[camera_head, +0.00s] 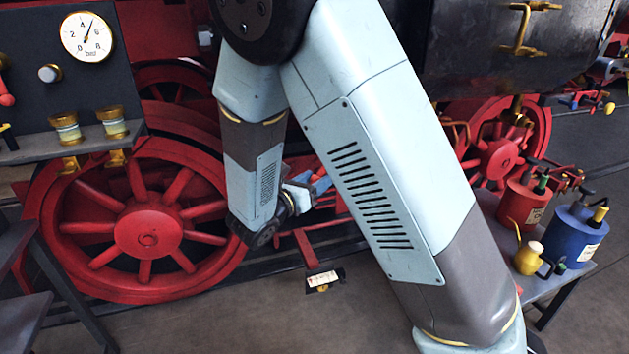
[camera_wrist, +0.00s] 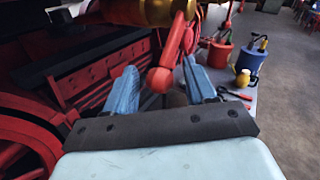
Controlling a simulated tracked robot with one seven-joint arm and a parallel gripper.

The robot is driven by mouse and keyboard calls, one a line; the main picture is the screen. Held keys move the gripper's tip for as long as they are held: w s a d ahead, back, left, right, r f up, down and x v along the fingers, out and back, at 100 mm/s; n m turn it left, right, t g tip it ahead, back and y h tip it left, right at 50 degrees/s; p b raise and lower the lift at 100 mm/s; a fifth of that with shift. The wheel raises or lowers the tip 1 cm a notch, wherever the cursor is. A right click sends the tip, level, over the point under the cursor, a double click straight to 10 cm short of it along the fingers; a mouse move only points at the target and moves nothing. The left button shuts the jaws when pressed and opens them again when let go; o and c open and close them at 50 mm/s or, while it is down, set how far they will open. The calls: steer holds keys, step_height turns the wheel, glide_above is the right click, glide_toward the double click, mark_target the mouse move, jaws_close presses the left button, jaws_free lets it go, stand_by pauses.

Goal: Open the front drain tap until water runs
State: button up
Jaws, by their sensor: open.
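In the wrist view a brass tap body (camera_wrist: 160,10) is at the top, with a red lever (camera_wrist: 172,50) hanging from it and ending in a red ball (camera_wrist: 160,80). I cannot tell from its marking whether it is the front drain tap. My gripper (camera_wrist: 160,66) is open, with one blue finger on each side of the lever; I cannot tell whether either touches it. In the head view my gripper (camera_head: 320,186) is low beside the engine frame, partly hidden by my arm, and this tap is not visible. No running water shows.
Red engine wheels (camera_head: 148,228) stand at the left, beside a gauge panel (camera_head: 35,90). A small bench at the right holds a red can (camera_head: 520,208), a blue can (camera_head: 575,235) and a yellow oiler (camera_head: 528,258). A small white label (camera_head: 322,279) is below the frame.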

steer(key=shift+w+d, duration=0.2)
steer(key=shift+w, duration=0.05)
jaws_close()
stand_by(0.5)
